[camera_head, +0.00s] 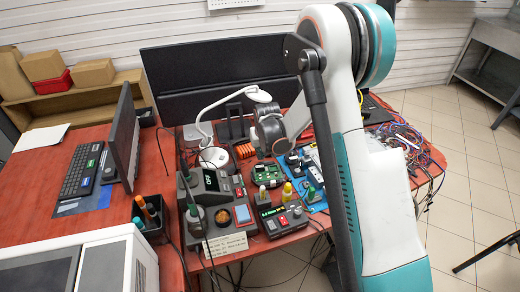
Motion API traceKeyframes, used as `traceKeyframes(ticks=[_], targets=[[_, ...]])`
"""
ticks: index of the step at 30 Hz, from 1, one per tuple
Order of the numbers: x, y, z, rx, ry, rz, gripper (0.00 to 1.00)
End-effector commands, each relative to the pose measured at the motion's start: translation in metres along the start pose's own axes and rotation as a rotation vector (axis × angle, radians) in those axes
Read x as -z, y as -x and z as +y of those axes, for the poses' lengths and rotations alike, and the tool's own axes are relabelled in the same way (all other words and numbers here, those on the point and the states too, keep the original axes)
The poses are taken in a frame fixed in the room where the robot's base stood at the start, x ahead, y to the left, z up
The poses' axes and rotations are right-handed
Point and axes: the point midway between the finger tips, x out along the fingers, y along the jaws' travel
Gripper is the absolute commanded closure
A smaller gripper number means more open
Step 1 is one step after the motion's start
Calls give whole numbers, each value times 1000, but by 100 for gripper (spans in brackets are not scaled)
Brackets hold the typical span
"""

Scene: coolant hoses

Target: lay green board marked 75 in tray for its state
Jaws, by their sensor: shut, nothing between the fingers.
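A green circuit board (266,176) lies on the red workbench (228,172), near its middle. I cannot read any number on it. The end of my arm, with my gripper (268,133), hangs above the bench just behind the board and apart from it. My gripper is small and dark here, its fingers are hard to make out, and it is shut and empty. I cannot make out a tray marked for a state; my arm hides part of the bench at the right.
A soldering station (213,200) and a black box with a lit display (283,221) stand at the front. Small bottles (287,190) and a blue mat (318,205) are right of the board. Tangled cables (408,145) lie at the right. A monitor (124,137) stands left.

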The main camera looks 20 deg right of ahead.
Motion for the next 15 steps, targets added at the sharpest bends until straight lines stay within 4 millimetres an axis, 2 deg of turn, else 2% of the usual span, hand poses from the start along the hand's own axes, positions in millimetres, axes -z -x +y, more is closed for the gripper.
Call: traceKeyframes(ticks=[6, 15], targets=[[-21, 7, 0, 0, 0, 0, 100], [-25, 10, 0, 0, 0, 0, 100]])
